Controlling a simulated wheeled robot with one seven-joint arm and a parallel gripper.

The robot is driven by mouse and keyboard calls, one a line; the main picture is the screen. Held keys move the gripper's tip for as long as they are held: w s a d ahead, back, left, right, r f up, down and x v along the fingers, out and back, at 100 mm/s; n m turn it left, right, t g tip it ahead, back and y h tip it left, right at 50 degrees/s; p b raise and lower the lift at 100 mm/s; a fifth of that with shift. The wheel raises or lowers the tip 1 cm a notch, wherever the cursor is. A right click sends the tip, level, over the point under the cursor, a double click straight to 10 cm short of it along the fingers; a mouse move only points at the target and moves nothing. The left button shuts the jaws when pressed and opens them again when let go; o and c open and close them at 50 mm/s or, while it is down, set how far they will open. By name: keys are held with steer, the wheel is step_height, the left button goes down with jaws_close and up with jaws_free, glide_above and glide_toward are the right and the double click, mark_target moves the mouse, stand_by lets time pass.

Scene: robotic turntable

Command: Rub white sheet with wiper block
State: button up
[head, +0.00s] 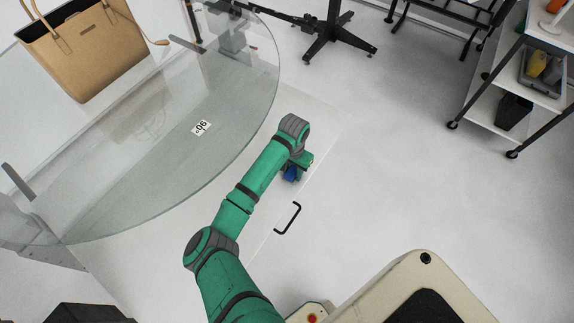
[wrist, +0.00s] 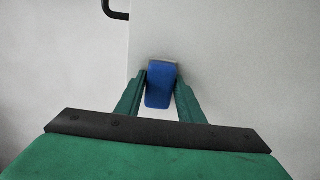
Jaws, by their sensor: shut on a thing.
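The wiper block is a small blue block (head: 290,174) with a pale strip at its far end. It also shows in the wrist view (wrist: 159,88), between the two green fingers. My gripper (wrist: 161,80) is shut on it, and in the head view the gripper (head: 298,166) is partly hidden by my own arm. The white sheet (head: 325,124) is a pale flat surface under my gripper, with its edge running beside the block; it fills the right of the wrist view (wrist: 240,60). Whether the block touches the sheet, I cannot tell.
A black handle (head: 290,219) sits just off the sheet's edge. A shelf cart (head: 515,75) stands at right. The floor (head: 400,150) between is clear.

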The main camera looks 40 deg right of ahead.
mark_target(291, 175)
steer(key=shift+s+a, duration=0.3)
steer(key=shift+s, duration=0.3)
steer(key=shift+a+r, duration=0.25)
steer(key=shift+r, duration=0.4)
steer(key=shift+a+r, duration=0.2)
steer(key=shift+r, duration=0.4)
steer(key=shift+s+r, duration=0.15)
steer(key=shift+r, duration=1.7)
steer(key=shift+a+r, duration=0.1)
steer(key=shift+r, duration=0.95)
